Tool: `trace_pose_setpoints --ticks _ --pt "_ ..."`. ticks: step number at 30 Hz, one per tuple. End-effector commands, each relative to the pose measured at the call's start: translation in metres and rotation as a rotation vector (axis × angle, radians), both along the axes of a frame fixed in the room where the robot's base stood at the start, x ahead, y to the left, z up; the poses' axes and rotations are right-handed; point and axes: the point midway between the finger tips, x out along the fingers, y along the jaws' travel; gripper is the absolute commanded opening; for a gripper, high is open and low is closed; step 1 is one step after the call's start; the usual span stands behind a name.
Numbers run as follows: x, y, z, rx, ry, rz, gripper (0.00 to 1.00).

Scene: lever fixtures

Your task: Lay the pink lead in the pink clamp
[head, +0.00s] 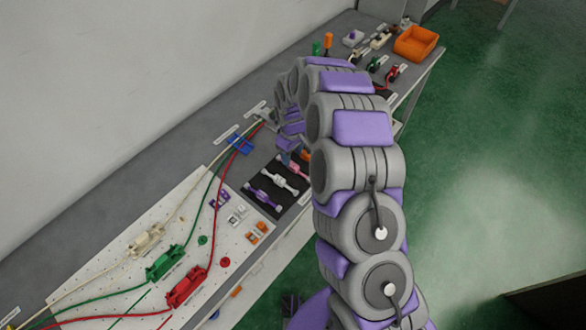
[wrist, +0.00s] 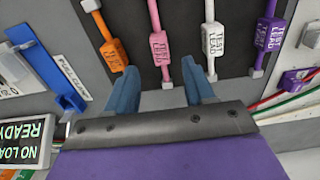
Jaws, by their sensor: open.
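The pink lead (wrist: 160,45), with a block marked TEST LEAD, lies on a dark mat in the wrist view. Its near end sits between the fingers of my open gripper (wrist: 160,72) in the picture. I cannot tell how high the fingers are above it. In the head view the pink lead (head: 298,167) is partly covered by my arm, at the far side of the white lead. My gripper (head: 285,150) is small and partly hidden there. I cannot make out a pink clamp in either view.
An orange lead (wrist: 112,48) lies left of the pink one; a white lead (wrist: 212,42) and a purple lead (wrist: 270,35) lie right. A blue pull bar (wrist: 48,62) stands at left. Cables cross a white pegboard (head: 110,255) with several fixtures. An orange bin (head: 415,43) is far back.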

Motion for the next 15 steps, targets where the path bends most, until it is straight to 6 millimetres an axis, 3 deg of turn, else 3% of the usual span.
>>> trace_pose_setpoints --ticks 7,15 --pt "-0.001 0.0 -0.018 0.001 0.003 0.0 0.53" --pt "-0.001 0.0 -0.054 0.001 0.0 0.0 0.53"
